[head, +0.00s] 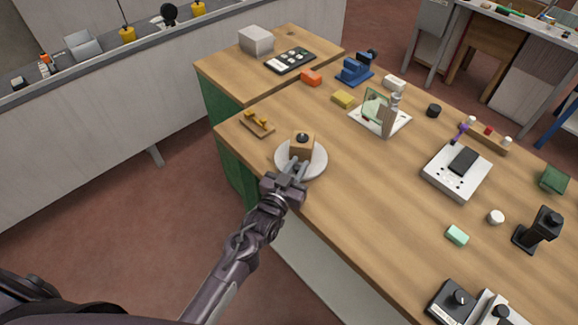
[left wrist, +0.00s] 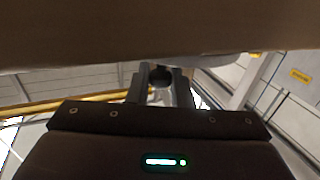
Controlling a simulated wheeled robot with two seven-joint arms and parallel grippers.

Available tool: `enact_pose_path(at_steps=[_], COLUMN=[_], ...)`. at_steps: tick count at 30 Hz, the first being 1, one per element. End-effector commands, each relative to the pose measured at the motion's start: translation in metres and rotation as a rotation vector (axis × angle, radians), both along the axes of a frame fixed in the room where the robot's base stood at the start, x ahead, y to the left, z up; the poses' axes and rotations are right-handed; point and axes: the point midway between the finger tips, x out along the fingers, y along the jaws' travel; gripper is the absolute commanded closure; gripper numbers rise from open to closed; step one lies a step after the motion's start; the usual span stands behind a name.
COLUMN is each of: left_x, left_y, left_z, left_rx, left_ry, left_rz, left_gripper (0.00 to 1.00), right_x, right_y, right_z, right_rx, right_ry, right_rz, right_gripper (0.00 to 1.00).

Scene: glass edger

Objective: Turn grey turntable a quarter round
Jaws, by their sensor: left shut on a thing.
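The grey turntable (head: 318,168) is a pale round disc near the table's front left edge. A tan wooden block (head: 302,147) with a dark round top sits on it. My left gripper (head: 297,170) reaches over the disc's near rim and is shut on a small dark knob at that rim. In the left wrist view the knob (left wrist: 160,74) shows between the two fingers, under a broad brown surface. The fingers hide most of the knob in the head view. My right gripper is not in view.
A wooden rack (head: 257,124) lies left of the turntable. A white plate with a glass pane (head: 376,105) stands behind it to the right. The tabletop just right of the turntable is clear.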

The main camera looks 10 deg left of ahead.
Motion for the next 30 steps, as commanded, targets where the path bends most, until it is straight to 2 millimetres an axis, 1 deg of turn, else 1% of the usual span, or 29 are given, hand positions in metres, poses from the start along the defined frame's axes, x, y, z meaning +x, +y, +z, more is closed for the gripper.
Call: enact_pose_path(at_steps=[3,12,30], left_x=[0.0003,0.0008,0.0011], left_y=[-0.0037,-0.0050,-0.0053], left_z=[0.0007,0.0008,0.0013], left_rx=[-0.004,0.000,-0.001], left_ry=[-0.002,-0.002,-0.004], left_rz=[0.043,0.120,0.146], left_gripper=[1.00,1.00,1.00], right_x=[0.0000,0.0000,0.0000], right_y=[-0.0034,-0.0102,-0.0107], right_z=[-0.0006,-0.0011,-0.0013], right_rx=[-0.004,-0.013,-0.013], right_ry=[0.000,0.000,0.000], right_rz=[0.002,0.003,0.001], right_gripper=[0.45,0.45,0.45])
